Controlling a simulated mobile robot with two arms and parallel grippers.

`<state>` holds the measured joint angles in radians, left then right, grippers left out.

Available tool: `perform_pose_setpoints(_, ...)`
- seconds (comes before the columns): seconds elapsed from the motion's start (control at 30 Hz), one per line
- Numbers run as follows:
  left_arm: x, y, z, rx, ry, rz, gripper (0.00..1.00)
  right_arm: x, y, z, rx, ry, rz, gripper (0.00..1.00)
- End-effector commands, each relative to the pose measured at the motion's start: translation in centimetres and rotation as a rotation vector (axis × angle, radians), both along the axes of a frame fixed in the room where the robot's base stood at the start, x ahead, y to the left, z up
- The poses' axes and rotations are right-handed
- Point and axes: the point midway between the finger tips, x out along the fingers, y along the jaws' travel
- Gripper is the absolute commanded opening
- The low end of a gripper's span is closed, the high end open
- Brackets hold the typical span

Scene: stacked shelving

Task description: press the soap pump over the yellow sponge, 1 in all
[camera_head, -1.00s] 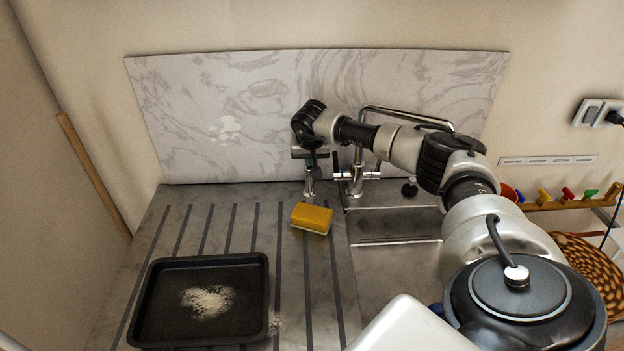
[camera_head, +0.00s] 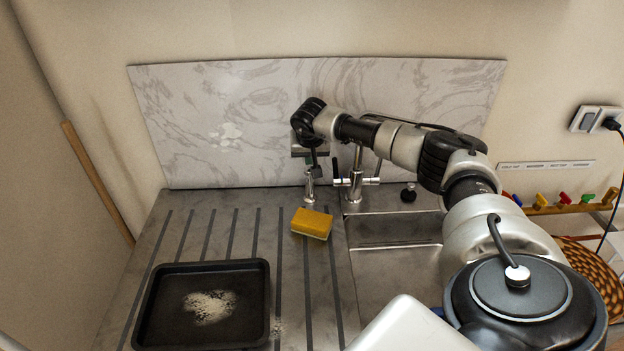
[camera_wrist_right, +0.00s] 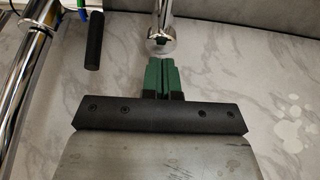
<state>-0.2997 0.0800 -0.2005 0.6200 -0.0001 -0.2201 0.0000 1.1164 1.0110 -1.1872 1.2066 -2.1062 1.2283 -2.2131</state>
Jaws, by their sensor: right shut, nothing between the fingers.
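The yellow sponge (camera_head: 312,222) lies on the ribbed drainer, beside the sink's left edge. A chrome soap pump (camera_head: 310,187) stands just behind it, near the backsplash. My right gripper (camera_head: 314,165) points down over the pump, shut and empty. In the right wrist view its green fingertips (camera_wrist_right: 163,68) are together, close to the end of a chrome part, apparently the pump (camera_wrist_right: 163,38). I cannot tell whether they touch. The arm and gripper hide part of the pump's top in the head view. My left gripper is not in view.
A chrome tap (camera_head: 356,180) stands close to the right of the pump, with the sink (camera_head: 395,260) in front. A black tray (camera_head: 205,307) with pale powder lies on the drainer. The marble backsplash (camera_head: 230,100) is close behind.

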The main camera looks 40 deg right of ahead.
Motion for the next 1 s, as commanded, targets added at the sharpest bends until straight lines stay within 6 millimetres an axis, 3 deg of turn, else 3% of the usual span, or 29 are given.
perform_pose_setpoints(0.37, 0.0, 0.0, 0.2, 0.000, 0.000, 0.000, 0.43, 0.0, 0.0, 0.4, 0.000, -0.002, -0.001, 0.00)
perform_pose_setpoints(1.0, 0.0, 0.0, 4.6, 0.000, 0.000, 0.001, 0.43, 0.0, 0.0, 6.2, 0.000, -0.002, -0.001, 0.00)
